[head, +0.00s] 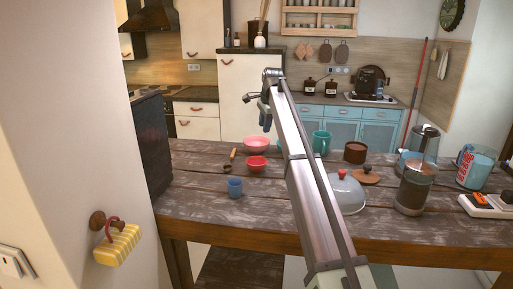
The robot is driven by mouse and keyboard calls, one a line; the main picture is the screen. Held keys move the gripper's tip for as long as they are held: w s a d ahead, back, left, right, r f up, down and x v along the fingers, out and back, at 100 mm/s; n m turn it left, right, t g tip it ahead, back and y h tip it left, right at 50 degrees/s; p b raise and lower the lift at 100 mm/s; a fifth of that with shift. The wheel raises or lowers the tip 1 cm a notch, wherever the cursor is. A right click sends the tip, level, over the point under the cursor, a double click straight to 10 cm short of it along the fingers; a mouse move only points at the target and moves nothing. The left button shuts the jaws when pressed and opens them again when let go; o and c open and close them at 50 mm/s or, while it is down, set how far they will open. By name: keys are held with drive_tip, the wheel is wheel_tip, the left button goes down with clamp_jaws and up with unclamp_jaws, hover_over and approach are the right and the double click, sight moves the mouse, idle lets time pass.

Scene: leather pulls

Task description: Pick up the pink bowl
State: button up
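The pink bowl (257,145) stands upright on the dark wooden table, near its back edge and left of the middle. Its near rim is close behind a smaller red bowl (257,164). My gripper (262,112) is at the far end of my raised arm, above the pink bowl in the picture and apart from it. It is small and dark in this view, and I cannot make out whether its fingers are open or shut. I see nothing hanging from it.
A blue cup (235,188) and a wooden-handled utensil (232,157) are near the bowls. Right of my arm are a teal mug (321,142), a brown pot (355,152), a domed lid (347,195) and a glass jar (413,188). The table's (195,205) front left is clear.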

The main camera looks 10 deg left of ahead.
approach(261, 152)
drive_tip(key=shift+x, duration=4.15)
drive_tip(key=shift+w+a+r, duration=0.1)
drive_tip(key=shift+a+r, duration=0.05)
drive_tip(key=shift+a, duration=0.05)
clamp_jaws()
